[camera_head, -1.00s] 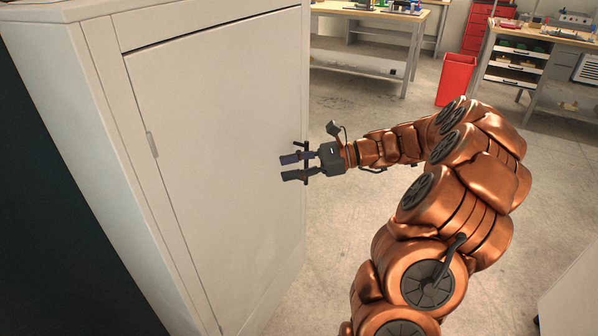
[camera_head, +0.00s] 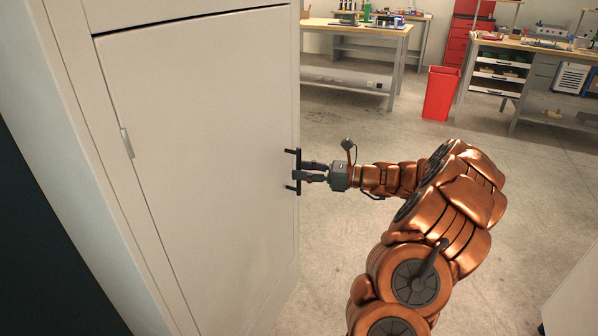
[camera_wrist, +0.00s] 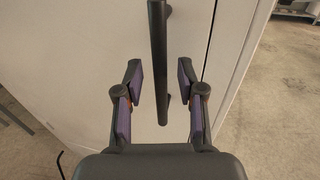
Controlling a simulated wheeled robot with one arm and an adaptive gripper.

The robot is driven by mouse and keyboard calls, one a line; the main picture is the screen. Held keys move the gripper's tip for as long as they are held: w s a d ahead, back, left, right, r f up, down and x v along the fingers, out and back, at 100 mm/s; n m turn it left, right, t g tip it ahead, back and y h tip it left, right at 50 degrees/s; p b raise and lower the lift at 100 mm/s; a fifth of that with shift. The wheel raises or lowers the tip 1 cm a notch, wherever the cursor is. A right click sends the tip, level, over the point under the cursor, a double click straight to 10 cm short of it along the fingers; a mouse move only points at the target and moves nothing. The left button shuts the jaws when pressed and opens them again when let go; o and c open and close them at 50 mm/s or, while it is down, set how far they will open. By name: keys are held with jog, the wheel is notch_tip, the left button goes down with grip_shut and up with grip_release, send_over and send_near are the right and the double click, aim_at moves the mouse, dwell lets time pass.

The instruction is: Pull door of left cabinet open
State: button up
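The light grey cabinet (camera_head: 55,150) stands at the left in the head view. Its door (camera_head: 190,130) looks shut in its frame, with a hinge on the left side. The dark vertical bar handle (camera_head: 298,160) is near the door's right edge. My gripper (camera_head: 306,172) is at the handle's height, right beside it. In the wrist view, the handle (camera_wrist: 158,60) runs down between the two open fingers (camera_wrist: 158,88). A gap shows on each side of the bar. I cannot tell how deep the handle sits between the fingertips.
A red bin (camera_head: 441,93) stands on the floor behind my arm. Workbenches (camera_head: 350,78) and a red drawer cabinet (camera_head: 466,40) are at the back. The floor right of the cabinet is open. A pale surface (camera_head: 575,295) is at the lower right.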

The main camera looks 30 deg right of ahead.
jog(key=shift+w+a, duration=0.4)
jog(key=shift+w, duration=0.05)
jog(key=shift+c, duration=0.3)
grip_shut()
